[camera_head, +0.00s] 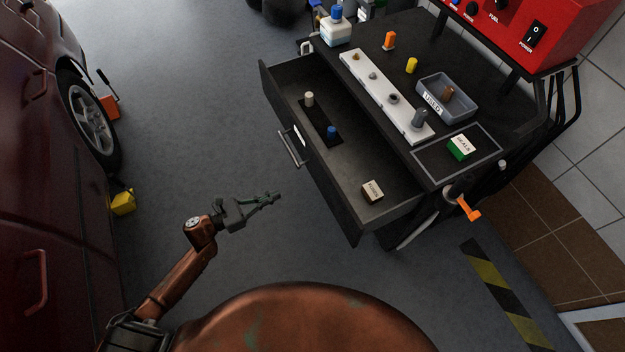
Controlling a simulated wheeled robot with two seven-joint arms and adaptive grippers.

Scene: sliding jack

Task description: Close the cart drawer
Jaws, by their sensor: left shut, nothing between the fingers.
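The cart drawer (352,180) is pulled out from the dark cart (455,48) toward the lower left. Its front panel (325,178) is tilted in the picture and carries a metal bar handle (291,149). Inside lie a black strip with a white knob and a blue knob, and a small labelled box (372,191). My left gripper (278,198) is shut and empty, to the left of the drawer front and below the handle in the picture, apart from both. My right gripper is not in view.
The cart top holds a long pale tray (388,97), a grey bin (463,103), bottles and small coloured parts. A red machine (530,30) stands at the upper right. A dark red car (40,150) is at left.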

